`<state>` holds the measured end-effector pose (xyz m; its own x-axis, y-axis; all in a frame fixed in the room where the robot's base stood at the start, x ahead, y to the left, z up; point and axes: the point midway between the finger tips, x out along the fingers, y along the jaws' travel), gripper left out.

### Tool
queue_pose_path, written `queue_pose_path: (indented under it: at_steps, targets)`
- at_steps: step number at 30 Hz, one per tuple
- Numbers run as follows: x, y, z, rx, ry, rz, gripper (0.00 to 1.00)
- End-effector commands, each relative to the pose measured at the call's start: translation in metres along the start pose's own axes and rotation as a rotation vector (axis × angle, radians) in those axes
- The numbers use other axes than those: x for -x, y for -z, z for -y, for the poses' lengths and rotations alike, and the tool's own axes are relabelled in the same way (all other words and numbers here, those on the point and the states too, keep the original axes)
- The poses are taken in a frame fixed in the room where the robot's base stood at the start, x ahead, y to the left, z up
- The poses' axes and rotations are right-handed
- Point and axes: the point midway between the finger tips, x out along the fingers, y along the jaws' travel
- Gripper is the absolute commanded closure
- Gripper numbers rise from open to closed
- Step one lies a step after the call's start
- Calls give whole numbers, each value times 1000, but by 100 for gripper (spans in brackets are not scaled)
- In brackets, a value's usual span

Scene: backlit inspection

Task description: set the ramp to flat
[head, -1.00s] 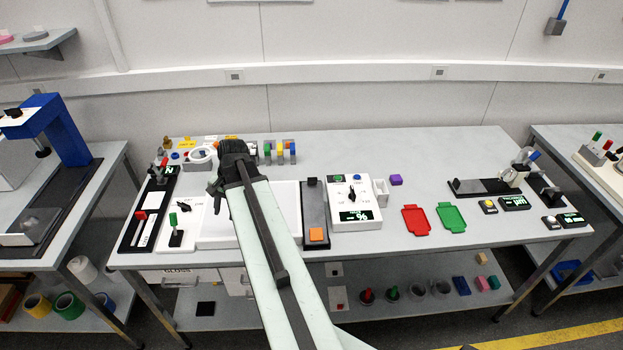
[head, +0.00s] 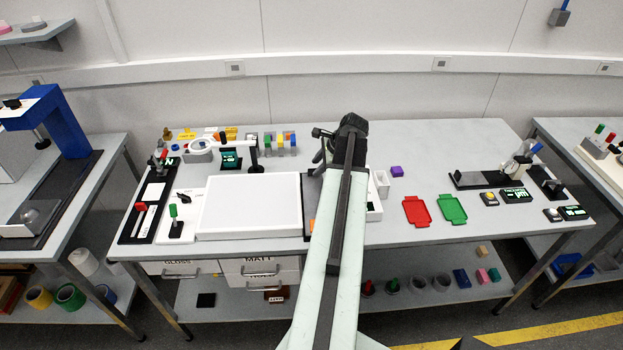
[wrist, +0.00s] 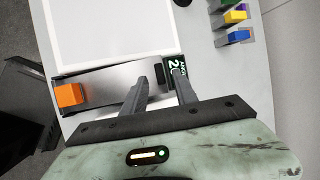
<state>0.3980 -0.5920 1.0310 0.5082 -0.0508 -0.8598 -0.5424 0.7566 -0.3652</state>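The ramp (wrist: 110,82) is a long grey and dark track beside the white light panel in the wrist view. An orange block (wrist: 69,95) sits at its left end. A small dark block (wrist: 160,75) stands at its other end, next to a black display (wrist: 176,65) with partly hidden figures that look like 20. I cannot tell the ramp's tilt. My gripper (wrist: 161,77) is open, its fingertips apart on either side of the dark block; contact is unclear. In the head view my arm hides most of the ramp (head: 307,208), and my gripper (head: 321,152) is over its far end.
The white light panel (head: 250,205) is left of the ramp. A white control box (head: 374,206) is right of it, mostly behind my arm. Coloured blocks (head: 281,142) stand at the back. Red (head: 416,210) and green (head: 452,208) trays lie to the right, with bare table around them.

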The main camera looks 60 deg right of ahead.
Motion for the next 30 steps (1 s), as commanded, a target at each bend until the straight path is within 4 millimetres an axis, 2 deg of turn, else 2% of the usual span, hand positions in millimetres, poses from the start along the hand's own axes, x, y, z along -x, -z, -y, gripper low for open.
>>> queue_pose_path:
  at_steps: [1, 6, 14, 18, 30]
  targets:
    - [-19, 4, -3, 1, -1, 0, 65]
    - [-41, 2, -2, 1, -1, 0, 65]
    - [-40, 0, 0, 0, -1, -1, 65]
    - [-40, 1, 0, 0, 0, -1, 100]
    - [-40, 1, -1, 0, -2, -1, 100]
